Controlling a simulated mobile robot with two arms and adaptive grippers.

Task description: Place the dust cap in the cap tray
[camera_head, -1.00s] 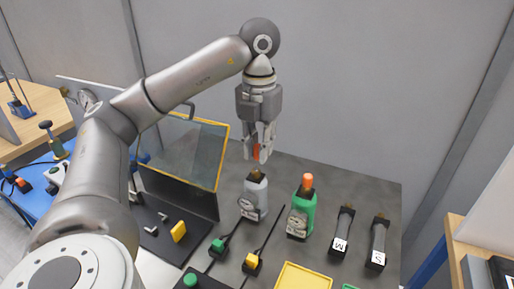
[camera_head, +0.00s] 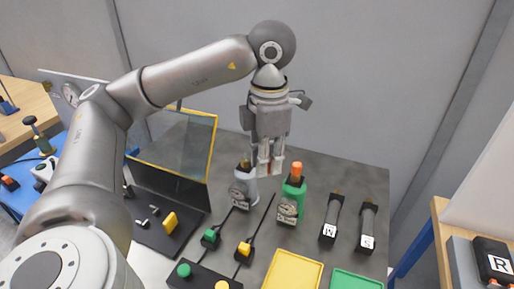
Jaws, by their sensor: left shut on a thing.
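My left gripper (camera_head: 268,170) hangs down above and between the grey bottle-like unit (camera_head: 243,188) and the green one (camera_head: 291,203). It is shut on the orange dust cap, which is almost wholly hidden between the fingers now. The grey unit has a bare brass tip; the green unit wears an orange cap (camera_head: 296,169). My right gripper is not in view.
Two black units (camera_head: 331,219) (camera_head: 367,227) with labels lie right of the green unit. A yellow-framed clear panel (camera_head: 178,145) stands left. Cabled green and yellow plugs (camera_head: 244,248) lie in front. A box marked R (camera_head: 494,262) is at far right.

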